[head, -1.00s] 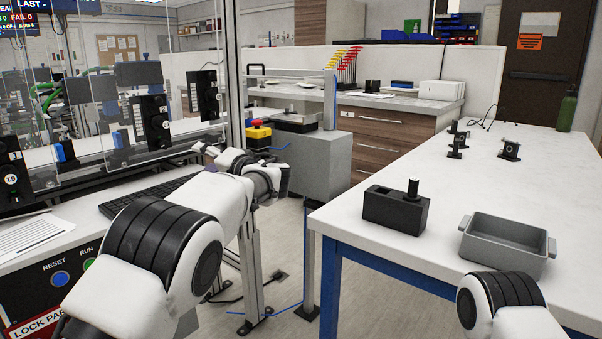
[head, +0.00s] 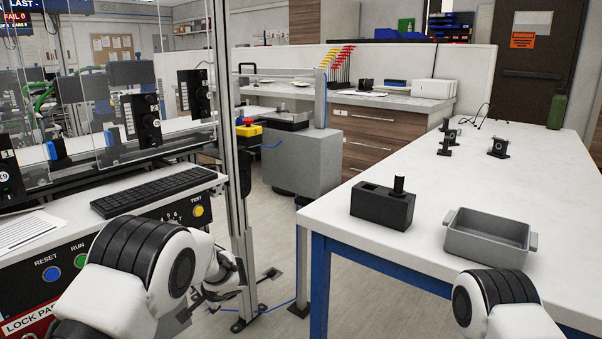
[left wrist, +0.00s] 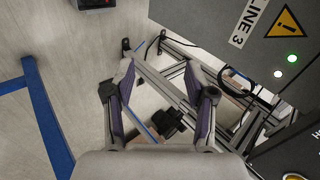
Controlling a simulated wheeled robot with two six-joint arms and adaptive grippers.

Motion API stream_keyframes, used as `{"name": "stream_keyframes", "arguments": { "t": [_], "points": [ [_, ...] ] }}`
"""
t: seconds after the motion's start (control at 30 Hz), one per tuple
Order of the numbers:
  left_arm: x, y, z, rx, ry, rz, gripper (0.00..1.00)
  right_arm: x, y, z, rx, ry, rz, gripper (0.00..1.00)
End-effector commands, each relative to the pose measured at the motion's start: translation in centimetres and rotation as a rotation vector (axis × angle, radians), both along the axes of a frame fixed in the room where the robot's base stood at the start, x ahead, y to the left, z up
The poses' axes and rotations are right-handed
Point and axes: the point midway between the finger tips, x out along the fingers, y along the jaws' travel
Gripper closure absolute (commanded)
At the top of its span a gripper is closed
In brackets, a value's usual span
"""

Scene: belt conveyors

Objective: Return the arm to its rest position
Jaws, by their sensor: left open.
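My left arm (head: 150,265) comes in from the lower left in the head view. It is folded down beside the control console, in front of the metal frame post. My left gripper (left wrist: 160,82) shows in the left wrist view with its two fingers spread wide apart. Nothing is held between them; the floor and metal frame rails show behind the gap. In the head view the gripper is low and partly hidden by my own arm. Part of my right arm (head: 495,305) shows at the lower right; its gripper is out of frame.
The console with a keyboard (head: 155,190) and a yellow button (head: 198,211) is close to the left arm. The white table (head: 440,180) at right bears a black block (head: 382,206) and a grey tray (head: 486,241). Open floor (head: 275,230) lies between.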

Motion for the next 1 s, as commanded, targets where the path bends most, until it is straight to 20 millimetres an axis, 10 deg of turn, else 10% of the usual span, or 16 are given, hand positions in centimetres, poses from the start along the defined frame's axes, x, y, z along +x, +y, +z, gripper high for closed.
{"name": "stream_keyframes", "arguments": {
  "t": [0.2,0.4,0.77,1.0],
  "points": [
    [-14.1,-1.3,-14.7,-0.355,0.292,0.051,0.45,0.0,0.0,0.0,0.0,0.0,0.0,1.0],
    [-29.1,-2.8,-21.4,-0.649,0.402,0.235,0.45,0.0,0.0,0.0,0.0,0.0,0.0,1.0],
    [-47.5,0.2,-20.4,-0.69,0.334,0.588,0.45,0.0,0.0,0.0,0.0,0.0,0.0,1.0],
    [-47.5,0.3,-12.0,-0.685,0.32,0.589,0.45,0.0,0.0,8.4,0.0,-0.001,0.0,1.0]
  ]
}}
